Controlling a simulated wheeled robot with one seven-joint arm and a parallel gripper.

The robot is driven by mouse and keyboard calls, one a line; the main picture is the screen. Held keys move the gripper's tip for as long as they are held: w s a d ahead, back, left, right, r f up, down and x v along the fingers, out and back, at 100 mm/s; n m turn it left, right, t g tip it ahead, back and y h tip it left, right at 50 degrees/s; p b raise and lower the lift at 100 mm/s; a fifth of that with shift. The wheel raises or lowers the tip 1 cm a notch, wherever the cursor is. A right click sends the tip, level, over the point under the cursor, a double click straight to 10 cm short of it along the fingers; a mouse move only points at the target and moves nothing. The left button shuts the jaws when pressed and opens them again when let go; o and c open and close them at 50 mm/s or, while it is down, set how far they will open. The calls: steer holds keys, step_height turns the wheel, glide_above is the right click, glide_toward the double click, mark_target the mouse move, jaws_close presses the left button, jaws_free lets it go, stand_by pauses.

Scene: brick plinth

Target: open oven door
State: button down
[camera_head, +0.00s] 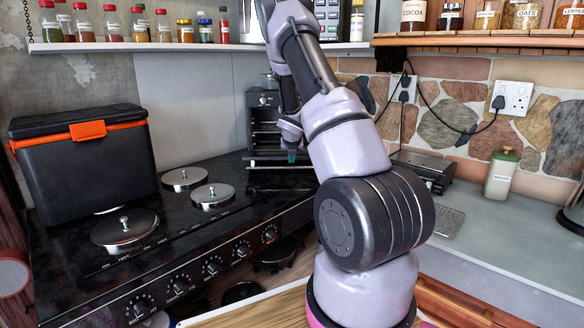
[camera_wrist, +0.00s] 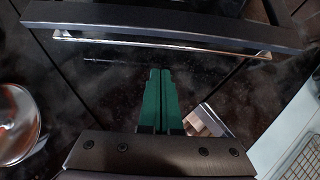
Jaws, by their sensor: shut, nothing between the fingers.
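The small black oven (camera_head: 265,125) stands at the back corner of the black stove top, and its dark interior with racks shows at the front. Its door (camera_head: 270,157) appears lowered at the front; my arm hides part of the oven, so the exact angle is unclear. In the wrist view, a black door edge (camera_wrist: 160,20) and a chrome bar handle (camera_wrist: 165,43) run across the top. My gripper (camera_head: 291,157) is at the oven's front right. Its green fingers (camera_wrist: 160,75) are together and empty, pointing toward the handle with a visible gap.
A black cooler box (camera_head: 85,155) with an orange handle stands on the stove's left. Several lidded burners (camera_head: 124,228) lie on the stove top. A grey toaster (camera_head: 425,168) and a labelled jar (camera_head: 501,172) stand to the right. A shelf (camera_head: 150,47) with jars hangs above.

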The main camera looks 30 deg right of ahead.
steer(key=x, duration=0.9)
steer(key=shift+w+d+f, duration=0.15)
steer(key=shift+w+f, duration=0.05)
steer(key=shift+f, duration=0.1)
steer(key=shift+s, duration=0.15)
steer(key=shift+r+g, duration=0.4)
steer(key=shift+r, duration=0.1)
steer(key=r, duration=0.3)
steer(key=w+r, duration=0.1)
steer(key=r, duration=0.1)
steer(key=shift+d+r, duration=0.2)
steer(key=shift+r, duration=0.05)
